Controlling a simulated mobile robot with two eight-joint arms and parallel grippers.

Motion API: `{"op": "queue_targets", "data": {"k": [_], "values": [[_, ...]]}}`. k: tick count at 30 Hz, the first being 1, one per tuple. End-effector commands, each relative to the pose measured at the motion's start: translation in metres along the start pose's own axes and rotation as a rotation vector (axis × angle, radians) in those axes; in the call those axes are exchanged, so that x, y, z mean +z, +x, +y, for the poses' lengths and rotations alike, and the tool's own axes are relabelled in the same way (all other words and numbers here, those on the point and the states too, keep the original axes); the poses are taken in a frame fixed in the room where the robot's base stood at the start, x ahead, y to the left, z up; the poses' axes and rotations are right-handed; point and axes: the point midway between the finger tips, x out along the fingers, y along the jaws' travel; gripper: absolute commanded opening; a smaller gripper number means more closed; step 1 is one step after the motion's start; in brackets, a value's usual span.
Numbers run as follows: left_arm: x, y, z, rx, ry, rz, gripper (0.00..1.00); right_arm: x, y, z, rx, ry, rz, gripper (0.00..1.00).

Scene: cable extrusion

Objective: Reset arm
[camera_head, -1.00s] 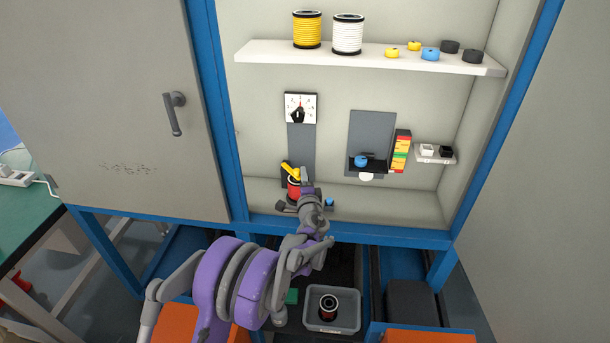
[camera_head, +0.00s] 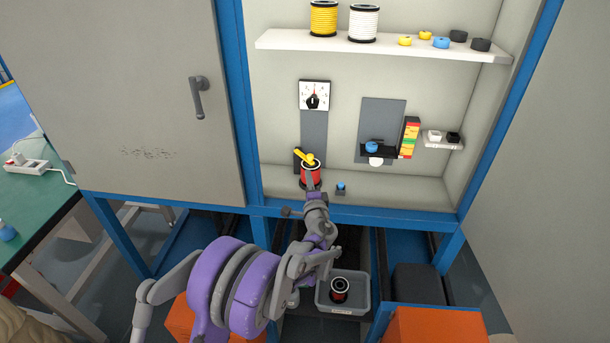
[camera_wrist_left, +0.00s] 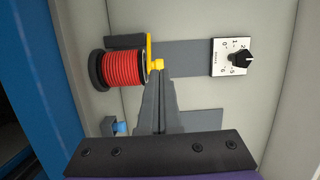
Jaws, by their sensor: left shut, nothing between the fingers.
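My left arm comes up from the bottom of the head view. Its gripper (camera_head: 311,190) is shut and empty, just in front of the red spool (camera_head: 311,174) at the cabinet's lower ledge. In the left wrist view the closed fingers (camera_wrist_left: 158,82) point at the back wall. The red spool (camera_wrist_left: 124,70) is to their left there, with a yellow lever (camera_wrist_left: 152,56) over its end. I cannot tell whether the fingertips touch anything. My right gripper is not in view.
A dial (camera_head: 314,95) is above the spool, and a small blue button (camera_head: 341,187) to its right. The shelf (camera_head: 385,45) holds yellow and white spools. A grey bin (camera_head: 358,306) below holds another red spool. A cabinet door (camera_head: 120,90) is at left.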

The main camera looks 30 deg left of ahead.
Motion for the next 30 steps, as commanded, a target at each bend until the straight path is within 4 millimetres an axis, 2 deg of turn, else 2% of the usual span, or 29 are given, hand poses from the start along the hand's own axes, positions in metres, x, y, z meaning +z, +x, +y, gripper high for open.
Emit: {"op": "queue_targets", "data": {"k": [18,22,26,30], "values": [[-0.003,-0.004,0.0,0.001,0.0,0.003,0.0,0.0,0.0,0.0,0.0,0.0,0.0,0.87],[0.003,-0.011,-0.01,0.022,-0.034,-0.015,0.0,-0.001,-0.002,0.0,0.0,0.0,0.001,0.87],[0.021,-0.035,-0.033,0.099,-0.144,-0.073,0.0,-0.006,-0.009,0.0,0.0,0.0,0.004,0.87],[0.05,-0.082,-0.055,0.243,-0.313,-0.165,0.0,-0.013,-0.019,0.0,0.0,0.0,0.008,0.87]]}}
